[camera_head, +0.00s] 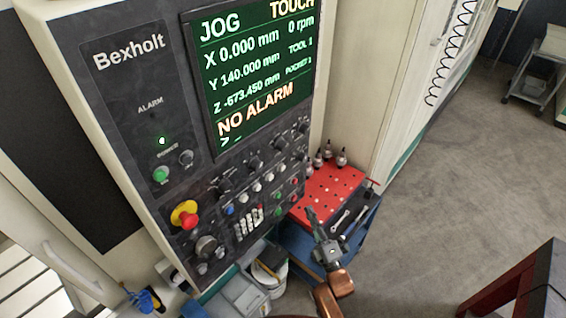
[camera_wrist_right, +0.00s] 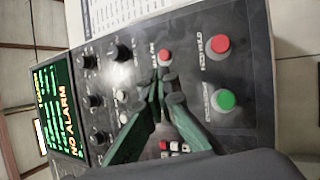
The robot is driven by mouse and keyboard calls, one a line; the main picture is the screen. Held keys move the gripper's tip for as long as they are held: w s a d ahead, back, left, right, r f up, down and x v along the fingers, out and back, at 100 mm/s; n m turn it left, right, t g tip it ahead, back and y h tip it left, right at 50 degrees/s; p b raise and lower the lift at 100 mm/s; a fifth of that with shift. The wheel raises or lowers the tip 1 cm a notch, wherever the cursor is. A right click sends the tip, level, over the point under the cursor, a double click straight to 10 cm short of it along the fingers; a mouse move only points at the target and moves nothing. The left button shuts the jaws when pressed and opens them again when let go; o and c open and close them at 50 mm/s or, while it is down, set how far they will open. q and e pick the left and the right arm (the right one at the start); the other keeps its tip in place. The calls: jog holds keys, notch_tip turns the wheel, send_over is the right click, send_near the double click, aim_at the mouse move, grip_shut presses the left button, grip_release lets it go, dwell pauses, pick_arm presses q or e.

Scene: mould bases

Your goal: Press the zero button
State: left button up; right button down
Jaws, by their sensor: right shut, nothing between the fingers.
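The machine's control panel (camera_head: 215,225) carries knobs, small buttons and a screen. The labels are too small or blurred for me to tell which is the zero button. Several small white buttons (camera_head: 256,187) sit in a row below the screen, with a blue one (camera_head: 230,210) at the left. My right gripper (camera_head: 309,212) is shut and empty near the panel's lower right. In the right wrist view its closed fingertips (camera_wrist_right: 163,76) appear just below a small red button (camera_wrist_right: 164,57); I cannot tell whether they touch the panel. My left gripper is not in view.
A large red button (camera_wrist_right: 217,46) and a green button (camera_wrist_right: 226,99) lie right of the fingertips. A red and yellow emergency stop (camera_head: 186,216) is lower left. A red tool tray (camera_head: 335,184) stands beside the panel. A white bucket (camera_head: 273,270) stands below.

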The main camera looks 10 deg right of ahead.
aim_at(282, 168)
pick_arm(q)
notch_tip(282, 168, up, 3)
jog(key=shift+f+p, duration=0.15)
jog(key=shift+p, duration=0.85)
pick_arm(e)
jog(key=s+r+n+t+y, duration=0.1)
jog(key=s+r+n+t, duration=0.2)
jog(key=r, duration=1.3)
jog(key=shift+s+a+n+y, duration=0.15)
jog(key=shift+a+n+y, duration=0.15)
jog(key=shift+y, duration=0.1)
jog(key=shift+r, duration=0.1)
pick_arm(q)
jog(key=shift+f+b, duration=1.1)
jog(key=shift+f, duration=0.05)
pick_arm(e)
jog(key=w+a, duration=0.5)
jog(key=w, duration=0.2)
jog(key=shift+a, duration=0.2)
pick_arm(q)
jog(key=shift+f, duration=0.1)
pick_arm(e)
jog(key=shift+w, duration=0.1)
pick_arm(q)
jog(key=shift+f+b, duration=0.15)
jog(key=shift+b, duration=0.15)
pick_arm(e)
jog(key=shift+w+a, duration=0.25)
jog(key=shift+w, duration=0.05)
